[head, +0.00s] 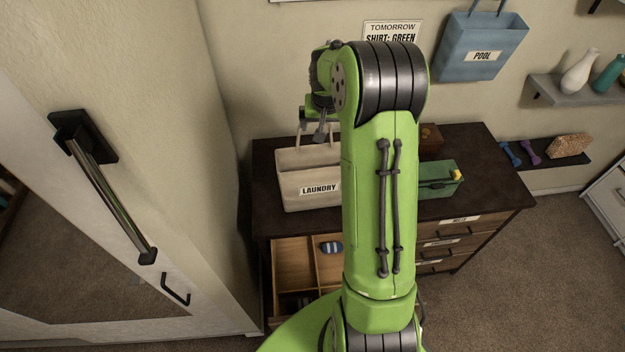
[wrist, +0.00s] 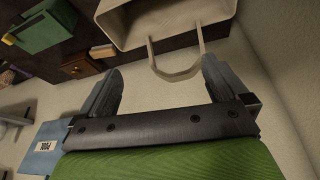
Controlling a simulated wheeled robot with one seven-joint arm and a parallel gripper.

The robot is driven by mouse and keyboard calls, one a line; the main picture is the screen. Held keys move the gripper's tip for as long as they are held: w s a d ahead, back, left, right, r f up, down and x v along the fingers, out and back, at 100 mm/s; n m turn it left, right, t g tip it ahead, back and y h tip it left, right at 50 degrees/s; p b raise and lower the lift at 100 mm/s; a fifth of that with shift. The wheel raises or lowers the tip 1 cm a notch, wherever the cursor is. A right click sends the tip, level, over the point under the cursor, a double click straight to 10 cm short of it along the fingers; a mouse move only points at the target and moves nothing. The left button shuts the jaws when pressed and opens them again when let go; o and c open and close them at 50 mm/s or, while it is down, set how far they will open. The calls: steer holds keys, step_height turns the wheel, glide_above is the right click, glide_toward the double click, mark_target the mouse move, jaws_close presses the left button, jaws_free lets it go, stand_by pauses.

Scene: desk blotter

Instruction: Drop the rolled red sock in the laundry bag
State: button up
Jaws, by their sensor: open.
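The beige laundry bag (head: 296,183), labelled LAUNDRY, stands upright on the dresser top in the head view, its right side hidden by my arm. In the wrist view the bag (wrist: 160,25) is at the top, with a loop handle (wrist: 178,75) reaching between my fingers. My gripper (wrist: 162,72) is open, its fingers wide apart, with nothing held between them. In the head view my gripper (head: 318,128) is above the bag, partly hidden behind my arm. I see no rolled red sock in either view.
Below the bag, an open divided drawer (head: 291,252) holds a blue and white rolled sock (head: 331,248). A green box (head: 438,180) stands right of my arm on the dresser (head: 495,190). A blue POOL bag (head: 478,45) hangs on the wall.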

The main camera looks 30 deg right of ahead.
steer(key=v, duration=1.4)
steer(key=shift+b, duration=0.35)
steer(key=shift+s+f, duration=0.15)
steer(key=shift+f, duration=0.05)
